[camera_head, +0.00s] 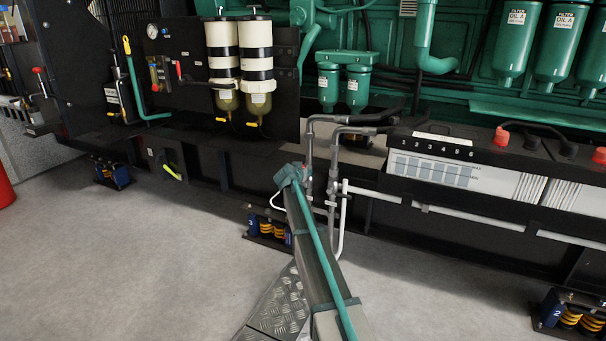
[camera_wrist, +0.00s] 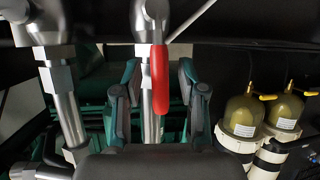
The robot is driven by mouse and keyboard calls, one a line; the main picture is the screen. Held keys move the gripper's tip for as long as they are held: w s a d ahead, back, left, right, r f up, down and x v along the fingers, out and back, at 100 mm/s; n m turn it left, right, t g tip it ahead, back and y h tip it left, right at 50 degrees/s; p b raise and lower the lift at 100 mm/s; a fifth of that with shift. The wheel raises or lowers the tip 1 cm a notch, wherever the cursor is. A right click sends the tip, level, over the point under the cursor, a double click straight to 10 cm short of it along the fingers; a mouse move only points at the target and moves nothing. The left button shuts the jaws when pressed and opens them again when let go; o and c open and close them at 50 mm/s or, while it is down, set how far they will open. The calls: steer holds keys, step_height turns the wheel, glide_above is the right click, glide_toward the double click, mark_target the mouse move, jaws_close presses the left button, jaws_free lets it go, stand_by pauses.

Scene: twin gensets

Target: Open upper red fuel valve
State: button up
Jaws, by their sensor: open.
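A red valve handle (camera_wrist: 160,78) hangs along a silver vertical pipe in the middle of the wrist view. The open fingers of my gripper (camera_wrist: 159,98) stand on either side of it in the picture, with gaps to both. I cannot tell whether the handle lies at the fingertips' depth or beyond. No grip on it shows. In the head view, grey pipework (camera_head: 322,165) rises beside the battery bank. I cannot make out the red handle or my gripper clearly there.
Twin fuel filters (camera_head: 240,60) with yellow drain levers are on a black panel, left of the pipework. A small red lever (camera_head: 178,70) is beside them. A second silver pipe (camera_wrist: 62,95) stands left of the handle. A battery bank (camera_head: 460,165) is at right.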

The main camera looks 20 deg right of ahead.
steer(key=v, duration=1.2)
